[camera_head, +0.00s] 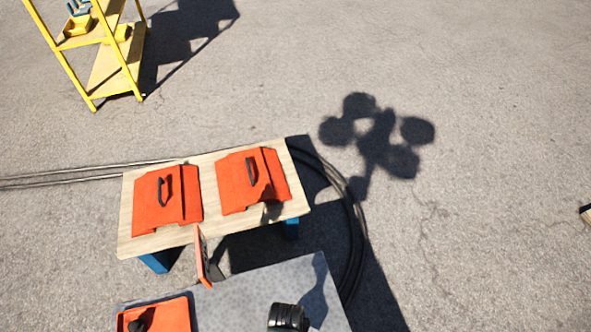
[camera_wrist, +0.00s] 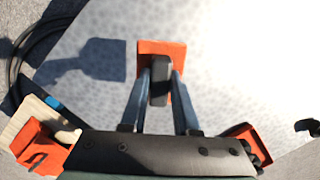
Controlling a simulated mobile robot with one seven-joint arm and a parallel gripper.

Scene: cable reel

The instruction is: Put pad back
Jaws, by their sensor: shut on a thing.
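My gripper (camera_wrist: 161,82) is shut on the dark handle of an orange pad (camera_wrist: 150,47) in the wrist view. In the head view this pad (camera_head: 202,258) appears as a thin, nearly edge-on orange plate near the front edge of the wooden table, above the ground or grey surface. Two other orange pads, a left one (camera_head: 150,209) and a right one (camera_head: 233,192), lie on the wooden table (camera_head: 150,243) with dark handles up. The gripper is mostly hidden in the head view.
A grey surface (camera_head: 310,290) lies in front, with an orange piece (camera_head: 175,316) at its lower left and a black round object (camera_head: 288,317) on the right. Dark cable (camera_head: 357,240) curves around the wooden table. A yellow shelf (camera_head: 110,65) stands far left.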

